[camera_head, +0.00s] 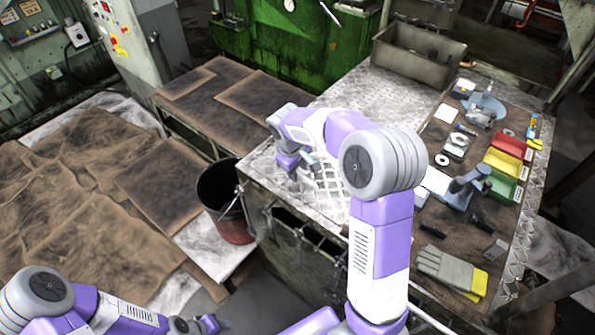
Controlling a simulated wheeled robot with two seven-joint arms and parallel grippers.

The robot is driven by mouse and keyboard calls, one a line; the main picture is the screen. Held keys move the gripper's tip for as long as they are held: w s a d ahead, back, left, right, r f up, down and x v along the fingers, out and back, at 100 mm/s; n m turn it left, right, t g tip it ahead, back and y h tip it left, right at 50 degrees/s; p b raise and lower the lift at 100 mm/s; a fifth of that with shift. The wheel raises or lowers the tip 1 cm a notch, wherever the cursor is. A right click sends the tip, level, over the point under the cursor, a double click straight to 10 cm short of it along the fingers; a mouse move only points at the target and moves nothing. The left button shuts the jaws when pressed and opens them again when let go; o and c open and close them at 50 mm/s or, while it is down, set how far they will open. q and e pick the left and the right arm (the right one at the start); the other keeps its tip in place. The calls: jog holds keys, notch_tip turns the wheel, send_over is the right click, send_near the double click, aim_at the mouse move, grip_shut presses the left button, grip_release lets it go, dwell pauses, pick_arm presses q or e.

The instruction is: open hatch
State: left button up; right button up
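The green machine (285,38) stands at the back, with a round gauge and a pale bar-shaped handle (330,13) on its front. I cannot make out for sure which panel is the hatch, or whether it is open. My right gripper (299,161) points down over the left part of the metal-topped workbench, well in front of the green machine. It looks empty, but its finger gap is too small to judge. My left gripper (213,325) is at the bottom edge, partly cut off, away from the machine.
The workbench (358,90) carries a grey metal bin (418,53), coloured trays (507,145), tools and gloves (450,272). A dark bucket (228,200) stands at its left side. A low table (215,95) and brown sheets (90,210) lie to the left. A control cabinet (130,45) stands behind.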

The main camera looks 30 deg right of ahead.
jog(key=shift+d+f, duration=0.1)
jog(key=shift+f, duration=0.5)
jog(key=shift+w, duration=0.1)
grip_shut()
